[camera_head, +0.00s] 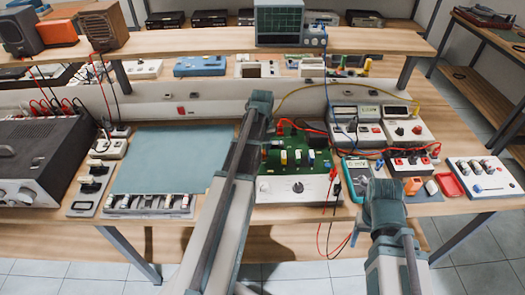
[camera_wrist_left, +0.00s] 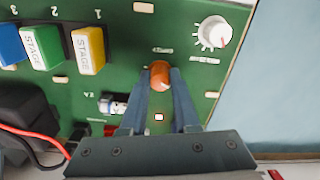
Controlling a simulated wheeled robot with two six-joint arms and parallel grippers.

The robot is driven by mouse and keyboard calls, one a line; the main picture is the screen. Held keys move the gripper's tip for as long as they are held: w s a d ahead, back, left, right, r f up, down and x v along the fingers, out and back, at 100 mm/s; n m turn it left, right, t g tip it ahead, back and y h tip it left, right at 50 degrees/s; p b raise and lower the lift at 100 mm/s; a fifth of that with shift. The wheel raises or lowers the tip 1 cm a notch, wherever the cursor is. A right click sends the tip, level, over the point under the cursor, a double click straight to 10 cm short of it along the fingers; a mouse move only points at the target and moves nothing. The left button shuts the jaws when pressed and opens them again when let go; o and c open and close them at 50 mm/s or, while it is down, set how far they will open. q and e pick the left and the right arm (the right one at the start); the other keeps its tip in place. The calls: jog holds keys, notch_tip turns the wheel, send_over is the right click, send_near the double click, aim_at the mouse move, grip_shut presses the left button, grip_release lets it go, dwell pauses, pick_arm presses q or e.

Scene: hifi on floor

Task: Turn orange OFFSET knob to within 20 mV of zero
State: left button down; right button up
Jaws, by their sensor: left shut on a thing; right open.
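The orange OFFSET knob (camera_wrist_left: 160,80) sits on the green circuit board (camera_wrist_left: 135,45), with a small printed label above it. In the left wrist view my left gripper (camera_wrist_left: 161,90) has its two fingers closed on the sides of the knob. In the head view my left gripper (camera_head: 261,104) is above the left edge of the green board (camera_head: 295,142), and its arm hides the knob there. My right gripper (camera_head: 381,188) is open, at the right near the front of the bench; its fingertips are hard to make out. A teal handheld meter (camera_head: 351,164) lies beyond it; its reading is too small to read.
A white knob (camera_wrist_left: 214,32) and coloured STAGE blocks (camera_wrist_left: 88,50) stand on the board. Red and black leads (camera_wrist_left: 35,133) run at its side. Bench instruments (camera_head: 352,113) stand right of the board. A bare blue-grey mat (camera_head: 165,160) lies to the left.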

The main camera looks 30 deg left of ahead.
aim_at(263, 152)
pick_arm(q)
jog(key=c, duration=0.6)
grip_release()
jog(key=shift+c, duration=0.2)
notch_tip(263, 152, up, 14)
jog(key=p, duration=1.3)
jog(key=shift+p, duration=0.4)
jog(key=shift+f, duration=0.15)
